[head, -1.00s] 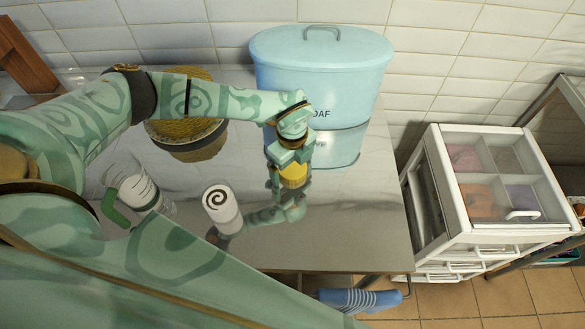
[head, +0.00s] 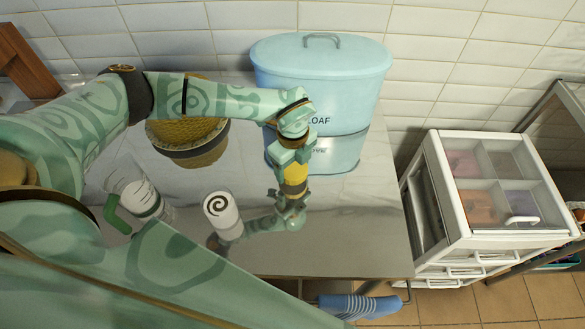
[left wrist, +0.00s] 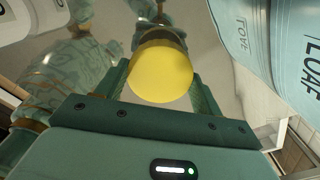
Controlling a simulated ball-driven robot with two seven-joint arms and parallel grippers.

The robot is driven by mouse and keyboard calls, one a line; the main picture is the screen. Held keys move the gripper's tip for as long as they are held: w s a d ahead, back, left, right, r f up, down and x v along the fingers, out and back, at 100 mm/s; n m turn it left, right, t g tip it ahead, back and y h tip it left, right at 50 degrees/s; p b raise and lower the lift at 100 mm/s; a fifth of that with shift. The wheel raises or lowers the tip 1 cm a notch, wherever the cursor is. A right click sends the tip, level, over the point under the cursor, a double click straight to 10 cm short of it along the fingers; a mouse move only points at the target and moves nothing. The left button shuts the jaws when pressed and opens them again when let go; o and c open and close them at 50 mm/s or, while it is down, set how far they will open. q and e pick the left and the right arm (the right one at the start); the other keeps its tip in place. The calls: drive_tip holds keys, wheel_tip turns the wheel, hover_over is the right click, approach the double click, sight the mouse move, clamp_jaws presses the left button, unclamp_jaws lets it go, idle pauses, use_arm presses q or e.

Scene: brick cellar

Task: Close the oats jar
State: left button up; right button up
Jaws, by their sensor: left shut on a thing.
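My left gripper (head: 294,165) is shut on a yellow cylinder (head: 292,174), in front of the blue bin. In the left wrist view the yellow cylinder (left wrist: 161,72) shows its plain round end between the two fingers. I cannot tell whether it touches the worktop, because the glossy surface mirrors it. A white cylinder with a dark spiral on its top (head: 220,208) stands apart, to the left and nearer to me. No label reading oats is legible, so I cannot tell which of the two is the oats jar. My right gripper is not in view.
The blue bin (head: 315,85) marked LOAF stands at the back of the glossy worktop (head: 370,235). A yellow woven round item (head: 186,134) is behind my left arm. A white drawer unit (head: 505,200) stands right.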

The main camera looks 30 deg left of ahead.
use_arm(q)
drive_tip(key=s+a+r+p, duration=0.2)
drive_tip(key=s+a+r, duration=0.1)
drive_tip(key=s+r, duration=0.7)
drive_tip(key=s, duration=0.3)
drive_tip(key=shift+s+r, duration=0.3)
drive_tip(key=shift+s, duration=0.1)
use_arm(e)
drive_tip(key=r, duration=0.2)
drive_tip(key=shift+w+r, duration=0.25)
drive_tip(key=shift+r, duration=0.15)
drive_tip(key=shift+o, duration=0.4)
